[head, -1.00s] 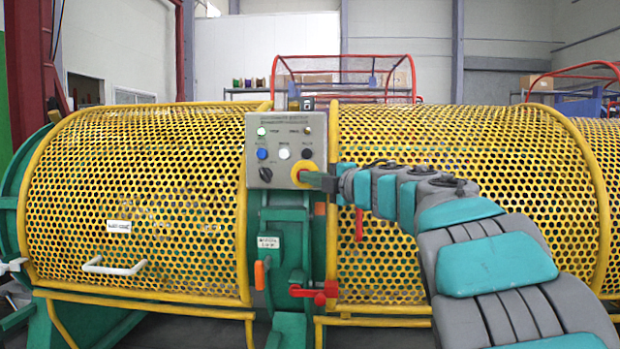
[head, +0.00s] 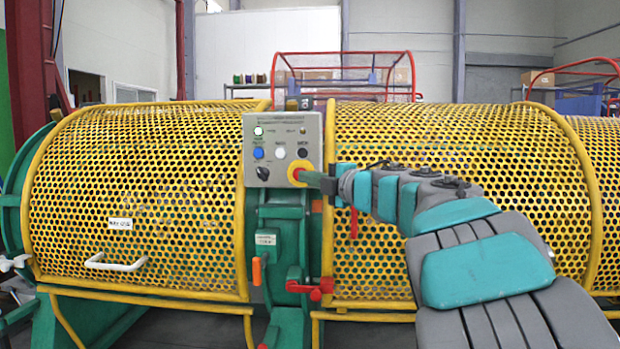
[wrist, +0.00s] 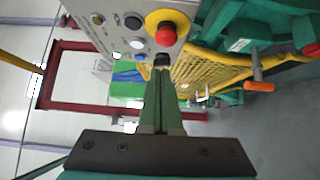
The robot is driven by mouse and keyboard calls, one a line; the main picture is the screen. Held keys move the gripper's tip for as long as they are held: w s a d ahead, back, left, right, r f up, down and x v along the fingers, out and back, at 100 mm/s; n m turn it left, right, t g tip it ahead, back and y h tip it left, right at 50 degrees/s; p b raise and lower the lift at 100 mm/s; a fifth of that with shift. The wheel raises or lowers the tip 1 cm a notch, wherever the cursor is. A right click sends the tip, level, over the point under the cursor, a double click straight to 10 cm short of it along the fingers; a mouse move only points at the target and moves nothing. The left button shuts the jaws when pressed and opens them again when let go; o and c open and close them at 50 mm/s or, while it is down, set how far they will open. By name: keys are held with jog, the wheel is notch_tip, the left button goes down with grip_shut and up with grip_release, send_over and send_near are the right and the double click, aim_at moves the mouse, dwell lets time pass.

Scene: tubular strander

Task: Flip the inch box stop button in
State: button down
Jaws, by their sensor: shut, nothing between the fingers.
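The inch box is a grey control panel (head: 256,182) on a green post between two yellow mesh guards; it also shows at the top of the wrist view (wrist: 100,12). Its red mushroom stop button (wrist: 167,32) sits on a yellow ring in the wrist view.
The panel also carries a black selector (head: 263,173) and several small buttons and lamps close to the stop button. A red lever (head: 318,290) and an orange handle (head: 257,271) stand below. Yellow mesh guards (head: 140,200) flank the post on both sides.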

jog(key=v, duration=0.8)
jog(key=shift+s+d, duration=0.2)
jog(key=shift+d, duration=0.05)
